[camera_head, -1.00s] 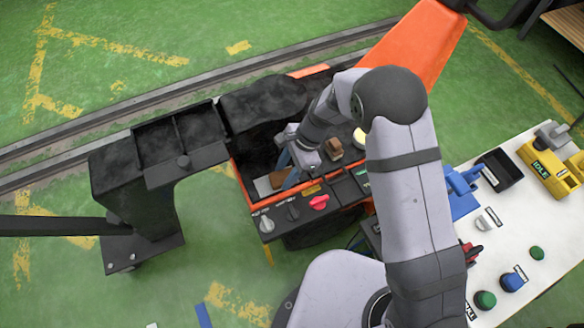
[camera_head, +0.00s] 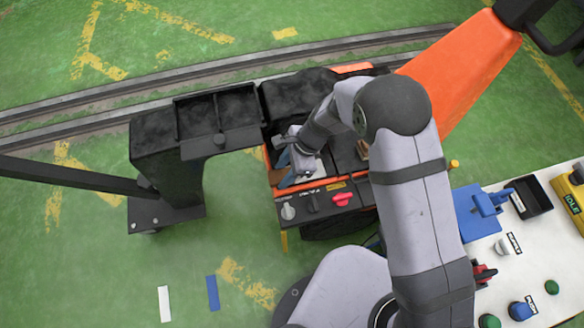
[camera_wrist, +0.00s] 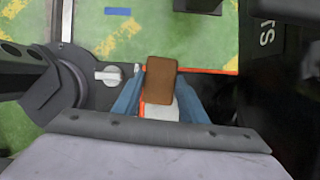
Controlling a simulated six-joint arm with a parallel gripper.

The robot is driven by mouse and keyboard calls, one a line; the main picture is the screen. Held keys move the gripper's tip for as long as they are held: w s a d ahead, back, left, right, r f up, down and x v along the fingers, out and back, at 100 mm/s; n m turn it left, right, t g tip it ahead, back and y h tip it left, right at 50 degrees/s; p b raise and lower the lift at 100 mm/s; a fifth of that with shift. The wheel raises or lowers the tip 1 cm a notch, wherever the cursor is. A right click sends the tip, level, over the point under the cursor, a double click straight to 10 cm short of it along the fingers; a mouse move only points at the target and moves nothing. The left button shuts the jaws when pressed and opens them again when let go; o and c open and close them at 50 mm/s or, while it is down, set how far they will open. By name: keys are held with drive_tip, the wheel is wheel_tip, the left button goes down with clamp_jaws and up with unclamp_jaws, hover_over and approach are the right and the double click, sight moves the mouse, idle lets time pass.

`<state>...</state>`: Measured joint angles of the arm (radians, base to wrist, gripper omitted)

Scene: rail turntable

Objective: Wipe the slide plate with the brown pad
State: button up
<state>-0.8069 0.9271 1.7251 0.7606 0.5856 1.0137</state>
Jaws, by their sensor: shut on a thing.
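My gripper (camera_head: 285,177) is low over the left end of the orange-edged machine box. In the wrist view its blue fingers (camera_wrist: 155,105) are shut on the brown pad (camera_wrist: 160,80). The pale slide plate (camera_wrist: 166,113) shows between the fingers, behind the pad. A strip of the plate (camera_head: 314,171) also shows right of my gripper in the head view. I cannot tell whether the pad touches the plate.
A control strip with a white knob (camera_head: 288,212) and a red knob (camera_head: 342,199) runs along the box's near edge. A black cabinet (camera_head: 168,160) stands at left. A brown block (camera_head: 362,150) sits right of my gripper. A white table (camera_head: 535,260) is at right.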

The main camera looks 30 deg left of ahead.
wheel_tip(320, 180, up, 2)
drive_tip(key=shift+w+r+p, duration=0.15)
drive_tip(key=shift+r+p, duration=0.1)
drive_tip(key=shift+p, duration=0.15)
wheel_tip(320, 180, up, 6)
drive_tip(key=p, duration=0.5)
drive_tip(key=shift+f, duration=0.2)
drive_tip(key=w+d+r+n+g+h, duration=0.1)
drive_tip(key=w+d+r+n, duration=0.3)
drive_tip(key=d, duration=0.5)
drive_tip(key=w+d+r+n+h, duration=0.1)
drive_tip(key=w+d+r, duration=0.45)
drive_tip(key=d, duration=0.25)
drive_tip(key=w+d+r+n+g+h, duration=0.1)
drive_tip(key=w+d+r+n, duration=0.3)
drive_tip(key=d, duration=0.5)
drive_tip(key=w+d+r+n, duration=0.1)
drive_tip(key=d+r, duration=0.5)
drive_tip(key=d, duration=0.6)
drive_tip(key=shift+d+r, duration=0.15)
drive_tip(key=shift+d, duration=0.15)
drive_tip(key=shift+a, duration=0.1)
